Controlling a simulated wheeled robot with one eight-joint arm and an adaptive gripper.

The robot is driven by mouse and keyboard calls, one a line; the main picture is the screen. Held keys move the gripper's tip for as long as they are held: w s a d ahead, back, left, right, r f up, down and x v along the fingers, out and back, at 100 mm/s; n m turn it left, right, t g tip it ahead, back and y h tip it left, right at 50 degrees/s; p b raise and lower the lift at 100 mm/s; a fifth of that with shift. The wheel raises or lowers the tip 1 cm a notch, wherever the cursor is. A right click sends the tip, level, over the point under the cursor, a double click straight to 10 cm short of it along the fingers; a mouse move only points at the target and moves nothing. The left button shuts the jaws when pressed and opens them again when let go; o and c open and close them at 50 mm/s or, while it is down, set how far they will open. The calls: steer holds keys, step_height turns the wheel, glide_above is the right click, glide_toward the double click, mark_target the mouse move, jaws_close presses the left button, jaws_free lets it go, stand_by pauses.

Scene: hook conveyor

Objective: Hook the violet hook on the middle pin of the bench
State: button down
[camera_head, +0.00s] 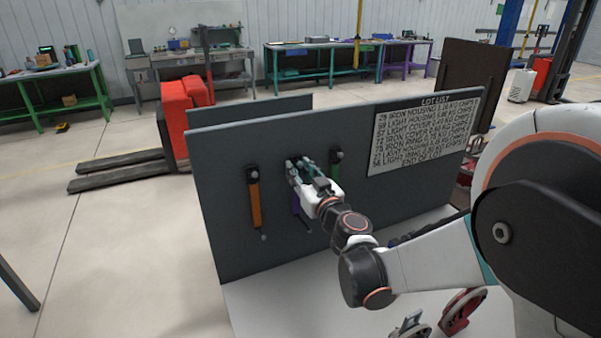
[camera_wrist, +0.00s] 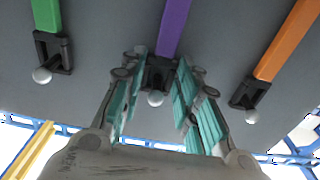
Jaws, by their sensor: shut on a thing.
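The violet hook (camera_wrist: 173,28) hangs down the dark upright panel, with its black head between my fingers in the wrist view. In the head view only a short part of the violet hook (camera_head: 296,205) shows below my gripper (camera_head: 301,170). My gripper, also in the wrist view (camera_wrist: 158,66), is shut on the hook's black head. The middle pin's pale round tip (camera_wrist: 155,99) shows at that head, between my fingers. The head appears to be at the pin; whether it is fully seated is hard to tell.
An orange hook (camera_head: 254,203) hangs at left and a green hook (camera_head: 335,186) at right, each beside my gripper. A lettered list board (camera_head: 423,130) is on the panel's right. A red wheel-like part (camera_head: 462,312) lies on the pale bench top (camera_head: 290,300).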

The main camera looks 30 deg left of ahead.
steer(key=c, duration=1.1)
jaws_free()
steer(key=shift+s+d, duration=0.1)
